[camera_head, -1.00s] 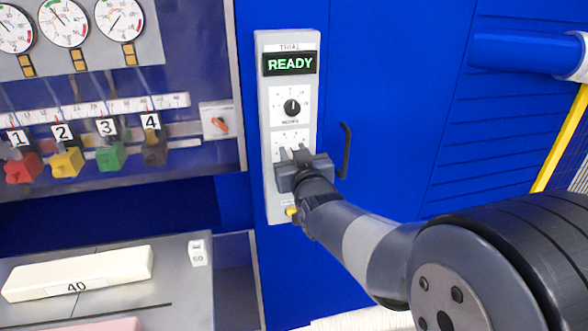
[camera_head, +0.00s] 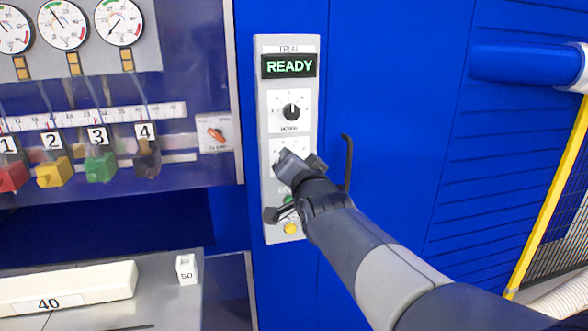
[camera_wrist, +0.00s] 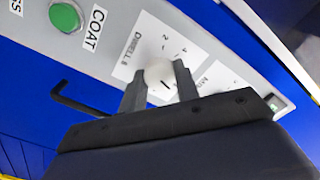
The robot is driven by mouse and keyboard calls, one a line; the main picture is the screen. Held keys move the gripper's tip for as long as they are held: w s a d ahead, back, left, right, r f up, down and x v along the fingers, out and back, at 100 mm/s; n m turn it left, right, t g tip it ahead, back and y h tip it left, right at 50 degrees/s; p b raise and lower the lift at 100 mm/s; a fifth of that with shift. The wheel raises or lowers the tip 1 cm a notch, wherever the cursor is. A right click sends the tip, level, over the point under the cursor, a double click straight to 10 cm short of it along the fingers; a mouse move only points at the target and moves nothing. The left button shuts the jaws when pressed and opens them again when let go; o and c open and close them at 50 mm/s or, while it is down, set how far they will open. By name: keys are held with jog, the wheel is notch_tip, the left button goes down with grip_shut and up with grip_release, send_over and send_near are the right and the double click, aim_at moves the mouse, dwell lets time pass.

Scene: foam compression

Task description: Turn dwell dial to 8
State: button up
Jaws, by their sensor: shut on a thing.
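The dwell dial is the lower dial on the grey control panel (camera_head: 286,140), mostly covered by my gripper in the head view. In the wrist view its pale round knob (camera_wrist: 158,72) has a short dark mark and sits on a white plate lettered like "DWELL". My gripper (camera_head: 292,162) is at the knob, with one dark finger on each side (camera_wrist: 160,82), shut on it. The gripper is tilted relative to the panel. Some scale numbers show beside the knob, but the number it points to cannot be read.
The upper dial (camera_head: 291,112) has a black knob, below a display (camera_head: 289,66) reading READY. A green button (camera_wrist: 65,16) and a yellow button (camera_head: 291,229) lie lower on the panel. A black hooked bar (camera_head: 347,160) stands close right of my gripper. Blue wall lies right.

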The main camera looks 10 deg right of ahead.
jog(key=shift+m, duration=0.4)
jog(key=o, duration=1)
jog(key=shift+s, duration=0.1)
